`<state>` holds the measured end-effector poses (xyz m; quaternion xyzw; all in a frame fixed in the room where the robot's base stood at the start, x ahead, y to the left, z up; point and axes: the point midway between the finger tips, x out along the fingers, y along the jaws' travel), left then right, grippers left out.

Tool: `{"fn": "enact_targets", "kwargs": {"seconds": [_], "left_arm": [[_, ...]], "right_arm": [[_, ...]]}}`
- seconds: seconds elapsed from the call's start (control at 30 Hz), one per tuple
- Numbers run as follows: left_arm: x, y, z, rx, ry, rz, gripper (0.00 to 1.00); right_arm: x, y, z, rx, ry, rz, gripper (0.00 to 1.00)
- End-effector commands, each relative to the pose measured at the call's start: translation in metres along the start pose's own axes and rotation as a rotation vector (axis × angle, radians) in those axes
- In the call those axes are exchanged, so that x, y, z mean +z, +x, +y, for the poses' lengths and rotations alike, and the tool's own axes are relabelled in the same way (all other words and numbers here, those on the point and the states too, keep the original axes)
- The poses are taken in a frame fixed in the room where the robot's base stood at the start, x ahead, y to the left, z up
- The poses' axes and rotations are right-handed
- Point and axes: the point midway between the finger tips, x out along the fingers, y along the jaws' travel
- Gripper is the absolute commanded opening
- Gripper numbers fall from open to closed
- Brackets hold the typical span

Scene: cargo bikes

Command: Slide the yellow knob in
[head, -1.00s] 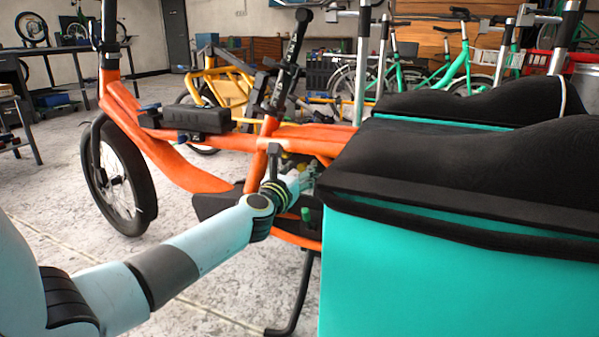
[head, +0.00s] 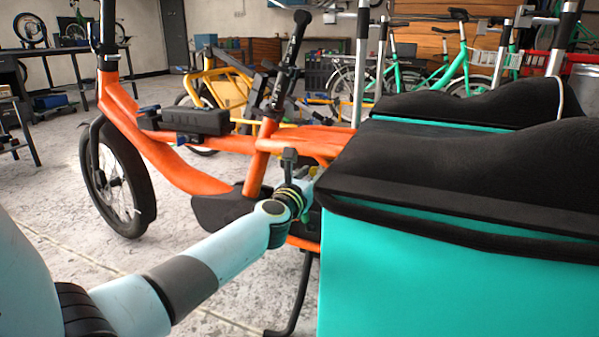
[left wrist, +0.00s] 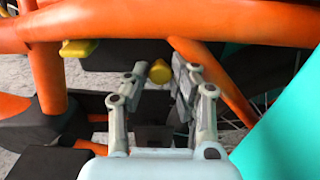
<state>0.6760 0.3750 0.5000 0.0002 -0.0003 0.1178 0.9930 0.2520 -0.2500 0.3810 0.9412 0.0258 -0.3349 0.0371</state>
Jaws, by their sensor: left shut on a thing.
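The yellow knob (left wrist: 160,71) shows in the left wrist view, below the orange frame tube (left wrist: 190,22). My left gripper (left wrist: 161,77) has its two grey fingers on either side of the knob and is shut on it. In the head view my left gripper (head: 308,187) reaches between the orange bike (head: 215,150) and the teal cargo box (head: 450,270). Its fingers are mostly hidden there and I cannot make out the knob. My right gripper is not in view.
A second yellow part (left wrist: 78,48) sits at the orange tube, left of the knob. The teal box with its black cover (head: 470,160) stands close on the right. A black stand leg (head: 298,295) is below. Open floor lies to the left.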

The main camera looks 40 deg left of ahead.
Motion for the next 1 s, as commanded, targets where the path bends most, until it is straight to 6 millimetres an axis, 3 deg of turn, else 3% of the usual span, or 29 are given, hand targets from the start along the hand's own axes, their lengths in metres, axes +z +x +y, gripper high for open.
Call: {"fn": "enact_targets", "kwargs": {"seconds": [0.1,0.37,0.4,0.53,0.83,1.0], "left_arm": [[0.000,0.000,-0.011,0.000,-0.002,0.001,0.00],[-0.001,-0.001,-0.012,-0.003,-0.001,0.002,0.00],[-0.001,-0.001,-0.012,-0.004,-0.002,0.003,0.28],[-0.001,-0.001,-0.012,-0.003,-0.002,0.003,0.45],[-0.001,-0.002,-0.011,-0.001,0.000,0.002,0.46],[-0.002,-0.023,-0.011,-0.001,-0.001,0.003,0.46]], "right_arm": [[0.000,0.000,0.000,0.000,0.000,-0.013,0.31],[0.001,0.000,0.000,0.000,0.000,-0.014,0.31],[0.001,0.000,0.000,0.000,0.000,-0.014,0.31],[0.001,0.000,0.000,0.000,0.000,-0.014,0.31],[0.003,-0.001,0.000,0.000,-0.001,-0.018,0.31],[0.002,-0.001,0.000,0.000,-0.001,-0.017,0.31]]}}
